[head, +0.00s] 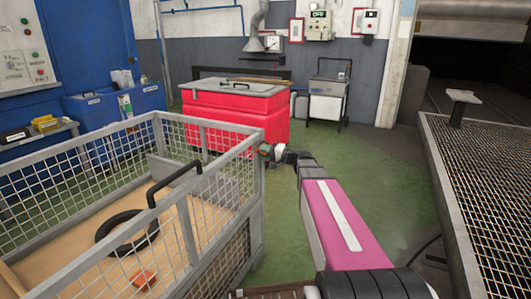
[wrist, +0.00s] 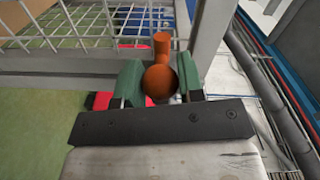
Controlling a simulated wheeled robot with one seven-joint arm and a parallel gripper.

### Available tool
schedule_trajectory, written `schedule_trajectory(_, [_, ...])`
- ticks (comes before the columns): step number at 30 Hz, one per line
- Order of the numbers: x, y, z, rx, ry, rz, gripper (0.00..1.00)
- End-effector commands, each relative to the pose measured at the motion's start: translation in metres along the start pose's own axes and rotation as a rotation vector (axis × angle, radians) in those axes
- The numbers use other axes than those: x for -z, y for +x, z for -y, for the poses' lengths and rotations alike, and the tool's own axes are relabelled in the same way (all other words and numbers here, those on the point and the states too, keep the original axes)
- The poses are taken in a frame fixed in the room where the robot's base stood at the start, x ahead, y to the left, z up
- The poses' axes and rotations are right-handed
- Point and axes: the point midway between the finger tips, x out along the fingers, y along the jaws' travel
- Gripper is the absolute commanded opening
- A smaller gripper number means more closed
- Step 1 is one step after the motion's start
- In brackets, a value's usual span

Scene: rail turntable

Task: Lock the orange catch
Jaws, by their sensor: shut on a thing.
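The orange catch (wrist: 161,48) shows in the wrist view as a short upright stem with a round knob at its near end. My gripper (wrist: 160,84) is shut on the knob, with one green finger on each side. The catch sits beside a grey post of the mesh cage (wrist: 205,40). In the head view my gripper (head: 274,153) is at the cage's far right corner, and the catch is mostly hidden there. I cannot tell from these views whether the catch is locked.
The mesh cage (head: 190,240) holds a black ring (head: 103,232) and an orange piece (head: 142,279) on its wooden floor. A red bin (head: 235,105) stands behind it. A mesh-topped platform (head: 490,190) is at the right.

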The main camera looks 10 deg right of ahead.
Motion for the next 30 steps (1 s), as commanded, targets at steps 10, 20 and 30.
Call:
schedule_trajectory(10, [0.0, 0.0, -0.002, -0.005, -0.009, 0.0, 0.0])
schedule_trajectory(20, [0.0, 0.0, -0.002, -0.004, -0.007, 0.0, 0.61])
schedule_trajectory(30, [-0.001, -0.026, -0.001, -0.004, -0.006, -0.003, 0.61])
